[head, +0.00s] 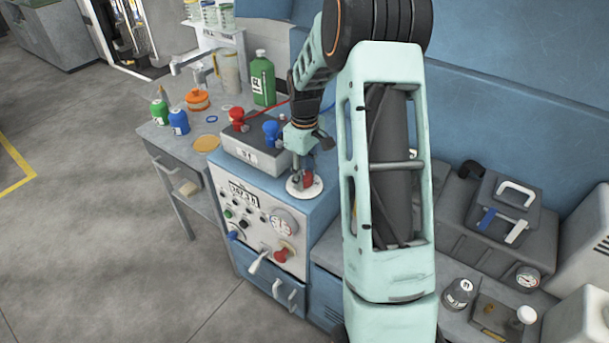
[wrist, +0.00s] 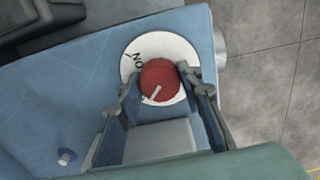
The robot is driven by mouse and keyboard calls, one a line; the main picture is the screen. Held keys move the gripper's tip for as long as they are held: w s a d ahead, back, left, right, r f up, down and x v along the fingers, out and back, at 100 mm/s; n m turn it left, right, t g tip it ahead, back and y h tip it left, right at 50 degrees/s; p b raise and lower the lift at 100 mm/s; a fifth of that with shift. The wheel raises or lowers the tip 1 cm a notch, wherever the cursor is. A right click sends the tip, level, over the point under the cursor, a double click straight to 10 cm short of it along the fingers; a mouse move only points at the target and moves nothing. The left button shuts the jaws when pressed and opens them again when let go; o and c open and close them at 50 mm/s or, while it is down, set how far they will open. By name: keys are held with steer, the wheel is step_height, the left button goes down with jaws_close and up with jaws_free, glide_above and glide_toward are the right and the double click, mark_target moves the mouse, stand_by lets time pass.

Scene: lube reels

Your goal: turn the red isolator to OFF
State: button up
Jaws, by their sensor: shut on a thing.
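The red isolator (head: 307,180) is a round knob on a white disc (head: 293,189) on top of the blue cabinet. In the wrist view, the red knob (wrist: 161,76) has a white pointer mark slanting toward the lower left. The label ON reads on the disc (wrist: 140,52) at the knob's upper left. No OFF label shows; part of the disc is hidden by the knob and fingers. My gripper (head: 304,172) reaches down from above and is shut on the knob, with one finger on either side (wrist: 158,86).
A grey box (head: 240,153) with red and blue valves stands beside the isolator on the cabinet. The cabinet front panel (head: 262,222) carries gauges, knobs and levers. A green bottle (head: 263,80) stands behind. Grey cases (head: 505,210) fill the right. Open floor lies left.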

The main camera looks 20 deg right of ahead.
steer(key=o, duration=1.2)
steer(key=shift+c, duration=0.2)
step_height(320, 180, up, 12)
